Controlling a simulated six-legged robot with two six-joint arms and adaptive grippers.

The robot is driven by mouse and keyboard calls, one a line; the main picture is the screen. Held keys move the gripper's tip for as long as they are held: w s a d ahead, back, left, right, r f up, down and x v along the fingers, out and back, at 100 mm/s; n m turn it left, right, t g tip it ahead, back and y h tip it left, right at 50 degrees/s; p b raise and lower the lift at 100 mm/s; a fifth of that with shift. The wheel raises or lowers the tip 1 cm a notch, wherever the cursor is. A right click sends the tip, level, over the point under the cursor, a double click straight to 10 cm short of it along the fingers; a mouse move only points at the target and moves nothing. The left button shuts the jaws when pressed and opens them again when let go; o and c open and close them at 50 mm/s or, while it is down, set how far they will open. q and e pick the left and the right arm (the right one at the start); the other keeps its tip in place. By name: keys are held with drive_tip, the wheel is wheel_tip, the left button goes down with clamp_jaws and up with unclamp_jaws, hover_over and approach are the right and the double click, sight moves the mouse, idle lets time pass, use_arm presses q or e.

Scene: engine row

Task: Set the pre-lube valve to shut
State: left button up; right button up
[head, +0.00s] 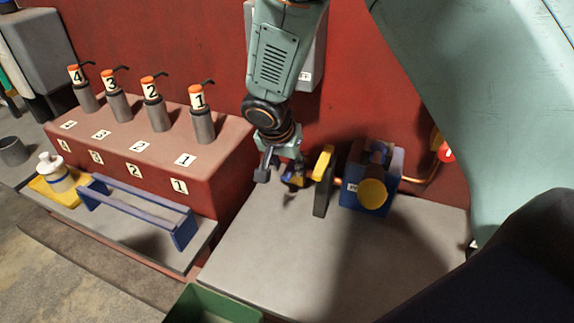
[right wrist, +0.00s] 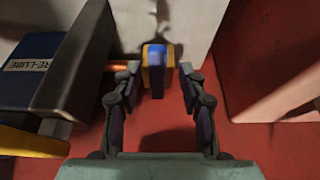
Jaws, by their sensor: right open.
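My right gripper (head: 279,172) hangs above the bench beside the blue pre-lube unit (head: 366,196), on its left side. In the right wrist view its two fingers stand apart, one on each side of a blue and yellow handle (right wrist: 154,72). Clear gaps show between the handle and both fingers. A copper pipe (right wrist: 118,66) runs toward the handle from the labelled blue unit (right wrist: 45,65). In the head view the handle is partly hidden by the gripper. I cannot tell which setting it stands at. My left gripper is not in view.
A yellow piece (head: 322,163) above a dark upright plate (head: 320,198) stands close right of the gripper. A red block (head: 185,165) with several numbered injectors is to the left, behind a blue rack (head: 138,208). The front of the grey bench (head: 290,265) is clear.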

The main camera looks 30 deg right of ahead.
drive_tip(key=shift+s+d+r, duration=0.1)
drive_tip(key=shift+s+r, duration=0.05)
drive_tip(key=shift+s, duration=0.1)
drive_tip(key=shift+d, duration=0.1)
drive_tip(key=shift+c, duration=0.4)
drive_tip(key=shift+w+f, duration=0.2)
drive_tip(key=shift+w, duration=0.1)
drive_tip(key=c, duration=0.4)
drive_tip(key=shift+s+r, duration=0.1)
drive_tip(key=shift+r, duration=0.05)
clamp_jaws()
